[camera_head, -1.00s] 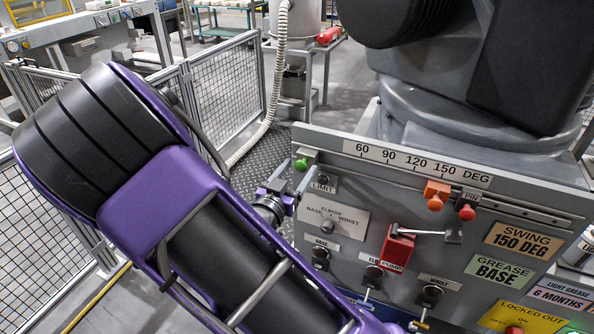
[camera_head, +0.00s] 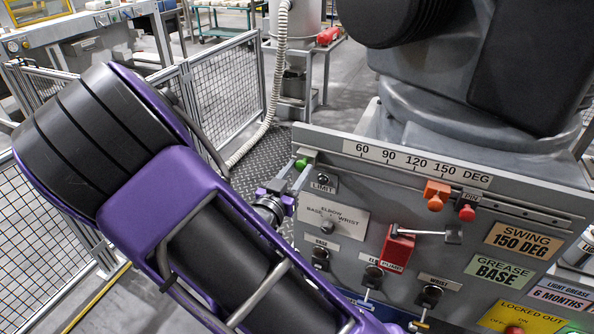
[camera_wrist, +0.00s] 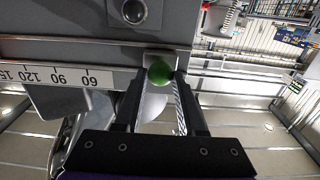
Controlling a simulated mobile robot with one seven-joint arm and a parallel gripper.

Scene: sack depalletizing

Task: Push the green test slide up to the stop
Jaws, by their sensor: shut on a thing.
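The green test slide shows as a round green knob (camera_head: 302,163) at the left end of the rail on the grey panel, by the 60 end of the degree scale. In the wrist view the green knob (camera_wrist: 160,72) sits between the two dark fingers of my gripper (camera_wrist: 160,80), which is shut on it. In the head view my gripper (camera_head: 297,178) reaches the knob from the left and partly covers it. An orange block (camera_head: 437,193), apparently the stop, sits farther right on the rail, near the 150 mark.
A red knob (camera_head: 467,213) marked PIN is just right of the orange block. A red pump block (camera_head: 397,249) with a lever projects from the panel below. Several switches line the lower panel. A mesh fence (camera_head: 228,95) stands behind my arm.

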